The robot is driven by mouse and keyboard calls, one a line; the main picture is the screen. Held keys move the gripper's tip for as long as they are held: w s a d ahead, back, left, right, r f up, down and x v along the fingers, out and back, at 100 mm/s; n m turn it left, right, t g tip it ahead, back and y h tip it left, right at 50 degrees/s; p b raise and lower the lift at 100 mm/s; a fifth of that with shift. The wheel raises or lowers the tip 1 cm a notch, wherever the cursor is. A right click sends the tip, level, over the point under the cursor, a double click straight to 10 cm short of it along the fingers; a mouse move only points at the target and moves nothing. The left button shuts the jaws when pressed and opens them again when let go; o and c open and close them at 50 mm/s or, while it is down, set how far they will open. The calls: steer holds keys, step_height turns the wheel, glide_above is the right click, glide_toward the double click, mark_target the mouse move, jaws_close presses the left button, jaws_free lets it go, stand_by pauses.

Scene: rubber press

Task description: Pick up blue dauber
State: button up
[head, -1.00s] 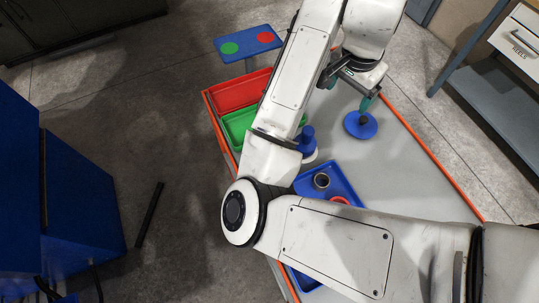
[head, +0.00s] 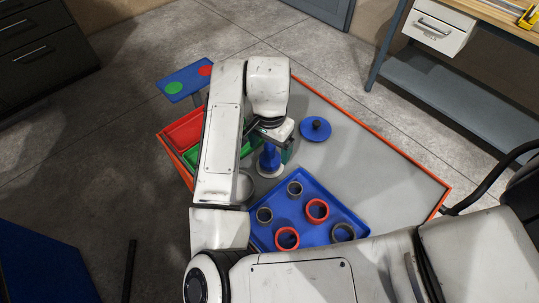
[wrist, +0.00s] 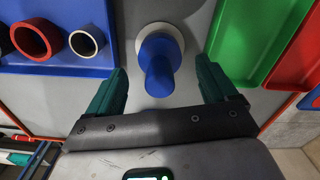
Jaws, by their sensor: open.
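The blue dauber (head: 269,158) stands upright on the grey table top, a blue handle on a round pale base. In the wrist view the dauber (wrist: 160,72) lies between the two green fingers of my gripper (wrist: 160,80), with a gap on either side. My gripper is open, with its fingers spread and nothing held. In the head view my wrist hangs over the dauber and partly hides the fingers.
A blue tray (head: 318,236) with several red and grey rings lies beside the dauber. Green (wrist: 243,35) and red (wrist: 297,50) trays lie on its other side. A blue disc with a dark knob (head: 316,130) sits on the table, and the table's right part is clear.

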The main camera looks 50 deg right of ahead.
steer(key=shift+f, duration=1.35)
steer(key=shift+c, duration=0.3)
steer(key=c, duration=1)
